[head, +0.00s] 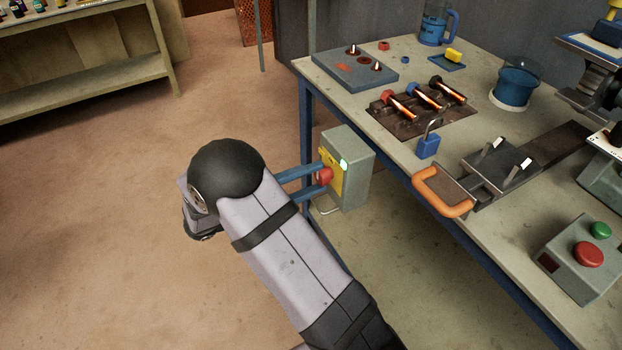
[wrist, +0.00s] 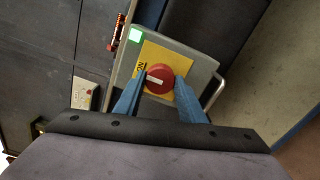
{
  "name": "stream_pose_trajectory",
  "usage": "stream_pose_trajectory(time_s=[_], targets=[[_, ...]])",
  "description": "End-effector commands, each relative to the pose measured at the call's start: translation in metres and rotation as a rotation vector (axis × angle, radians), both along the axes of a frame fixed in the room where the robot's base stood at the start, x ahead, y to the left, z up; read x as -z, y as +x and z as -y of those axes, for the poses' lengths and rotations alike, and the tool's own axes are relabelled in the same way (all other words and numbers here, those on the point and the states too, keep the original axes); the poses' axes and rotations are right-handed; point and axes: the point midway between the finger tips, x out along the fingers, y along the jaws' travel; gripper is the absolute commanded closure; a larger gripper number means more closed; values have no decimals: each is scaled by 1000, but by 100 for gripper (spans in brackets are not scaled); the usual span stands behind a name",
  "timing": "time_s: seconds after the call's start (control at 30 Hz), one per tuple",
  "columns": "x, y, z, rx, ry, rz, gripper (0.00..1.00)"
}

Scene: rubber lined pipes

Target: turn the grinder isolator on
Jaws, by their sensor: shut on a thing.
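The isolator is a grey box (head: 357,168) mounted by the blue table leg, with a yellow plate (wrist: 151,57) and a round red knob (wrist: 159,78). My gripper (head: 322,175) reaches the knob from the left in the head view. In the wrist view its two blue fingers are shut on the red knob, one on each side. The knob's white bar lies slantwise, one end toward the ON marking (wrist: 141,68) on the plate.
The table (head: 400,75) stands close beside the box. An open blue padlock (head: 428,147), an orange handle (head: 442,195) and a button box (head: 580,262) lie along its near side. A wire loop (wrist: 214,92) sticks out from the isolator. The floor at left is clear.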

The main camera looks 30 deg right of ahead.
Motion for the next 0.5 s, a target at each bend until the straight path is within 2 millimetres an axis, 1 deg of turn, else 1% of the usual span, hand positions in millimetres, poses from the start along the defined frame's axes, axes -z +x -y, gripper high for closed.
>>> stream_pose_trajectory(time_s=[0.03, 0.07, 0.1, 0.37, 0.5], targets=[[0, 0, 0, 0, 1, 3, 57], [0, 0, 0, 0, 1, 3, 50], [0, 0, 0, 0, 1, 3, 45], [0, 0, 0, 0, 1, 1, 45], [0, 1, -6, -1, 1, 2, 45]])
